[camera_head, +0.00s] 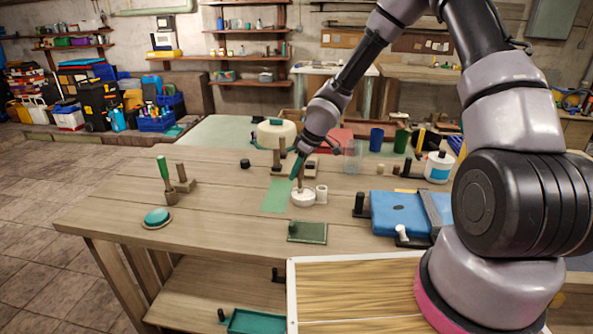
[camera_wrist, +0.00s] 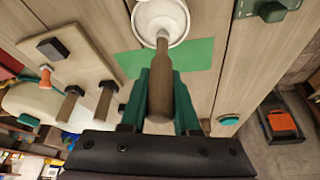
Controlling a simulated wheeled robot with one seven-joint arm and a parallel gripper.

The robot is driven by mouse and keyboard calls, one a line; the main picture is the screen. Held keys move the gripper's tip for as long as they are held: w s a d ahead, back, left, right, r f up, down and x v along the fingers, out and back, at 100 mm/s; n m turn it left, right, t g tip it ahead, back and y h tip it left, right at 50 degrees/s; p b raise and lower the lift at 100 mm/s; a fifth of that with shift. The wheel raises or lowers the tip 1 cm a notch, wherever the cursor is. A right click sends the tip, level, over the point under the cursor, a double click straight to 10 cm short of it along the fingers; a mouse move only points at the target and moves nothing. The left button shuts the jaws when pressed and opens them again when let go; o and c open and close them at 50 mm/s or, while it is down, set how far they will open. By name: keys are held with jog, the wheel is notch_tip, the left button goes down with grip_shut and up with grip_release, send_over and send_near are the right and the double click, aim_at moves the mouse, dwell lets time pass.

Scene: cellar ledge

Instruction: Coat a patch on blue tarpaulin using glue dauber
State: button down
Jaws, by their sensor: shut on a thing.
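My gripper (camera_head: 298,168) has green fingers and is shut on the brown handle of the glue dauber (camera_wrist: 163,85). In the wrist view, my gripper (camera_wrist: 162,78) grips the handle between both fingers. The dauber's far end reaches into a white round bowl (camera_head: 303,200), also in the wrist view (camera_wrist: 179,22); its tip is hard to make out there. The blue tarpaulin (camera_head: 398,213) appears as a flat blue piece at the right of the bench, apart from my gripper, with a grey strip and a white-knobbed item at its edge.
A green mat (camera_head: 275,196) lies beside the bowl. A dark green plate (camera_head: 307,233) lies in front. A green-handled tool (camera_head: 164,175) stands at left. Cups and a white bottle (camera_head: 438,167) stand behind right. The left bench is mostly clear.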

jog(key=shift+s+f, duration=0.1)
jog(key=shift+f, duration=0.45)
dwell(1.0)
notch_tip(320, 180, up, 7)
dwell(0.9)
dwell(0.4)
